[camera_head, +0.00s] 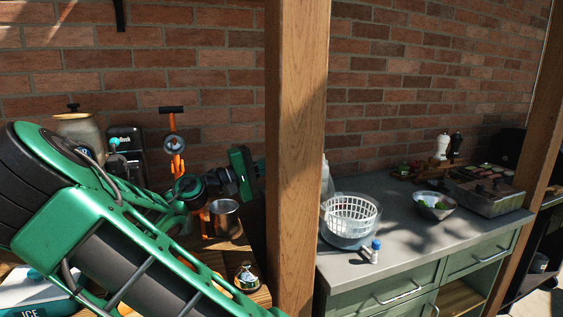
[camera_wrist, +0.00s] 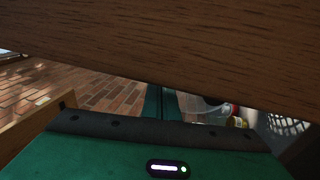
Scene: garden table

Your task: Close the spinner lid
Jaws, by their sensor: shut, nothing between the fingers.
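The spinner (camera_head: 348,240) stands on the grey counter just right of the wooden post, a pale bowl with a white slatted basket (camera_head: 352,208) in it. The basket's top looks open, and I cannot make out a lid. Part of the white slatted basket shows at the right of the wrist view (camera_wrist: 284,124). My gripper (camera_head: 259,168) is left of the post and apart from the spinner, its tips partly hidden by the post. In the wrist view its fingers (camera_wrist: 161,103) are together and empty, close below a large wooden beam.
The wooden post (camera_head: 296,150) stands between my arm and the spinner. A metal bowl of greens (camera_head: 433,206) sits farther right. A metal pot (camera_head: 225,220) is below my gripper.

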